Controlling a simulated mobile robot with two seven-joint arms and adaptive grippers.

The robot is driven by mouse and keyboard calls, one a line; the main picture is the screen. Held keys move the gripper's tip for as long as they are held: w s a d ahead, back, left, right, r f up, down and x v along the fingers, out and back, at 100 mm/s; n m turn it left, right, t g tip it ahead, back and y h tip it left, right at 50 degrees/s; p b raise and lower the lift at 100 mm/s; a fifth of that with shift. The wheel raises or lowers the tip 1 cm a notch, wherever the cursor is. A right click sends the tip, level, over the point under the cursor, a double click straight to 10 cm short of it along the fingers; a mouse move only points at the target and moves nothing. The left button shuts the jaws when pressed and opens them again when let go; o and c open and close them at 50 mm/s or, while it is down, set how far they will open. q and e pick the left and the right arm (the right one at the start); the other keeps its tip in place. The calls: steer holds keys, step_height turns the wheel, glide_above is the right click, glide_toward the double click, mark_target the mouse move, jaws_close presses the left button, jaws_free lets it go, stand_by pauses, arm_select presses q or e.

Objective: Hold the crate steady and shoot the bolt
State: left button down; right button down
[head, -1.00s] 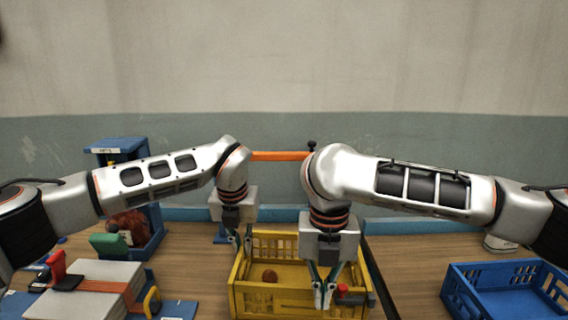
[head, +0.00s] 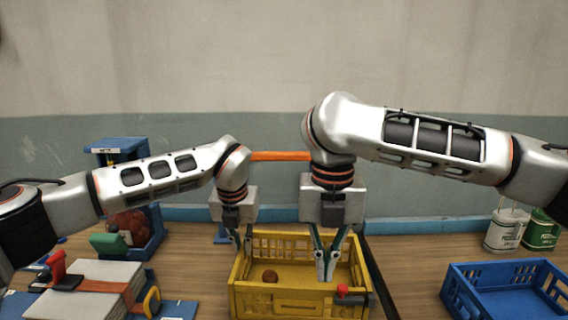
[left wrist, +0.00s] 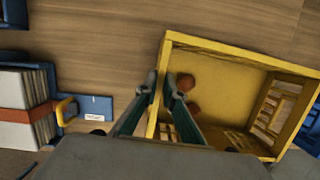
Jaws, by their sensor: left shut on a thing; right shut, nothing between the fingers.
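The yellow crate (head: 283,308) stands on the table in the head view and fills the right of the left wrist view (left wrist: 220,47). My left gripper (head: 243,250) is shut on the crate's left wall; its fingers straddle that wall in the left wrist view (left wrist: 163,88). The bolt's red knob (head: 342,289) shows at the crate's front right, beside a dark fitting (head: 359,298). I cannot tell the bolt's position in its fitting. My right gripper (head: 327,277) is shut and empty, above the crate, just behind and left of the knob.
A reddish-brown ball (head: 270,276) lies in the crate. A dark strip (head: 378,275) runs along its right. A blue crate (head: 505,290) and tins (head: 505,232) are at the right. A strapped grey stack (head: 90,290) and blue stand (head: 150,225) are at the left.

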steer(key=shift+r, duration=0.45)
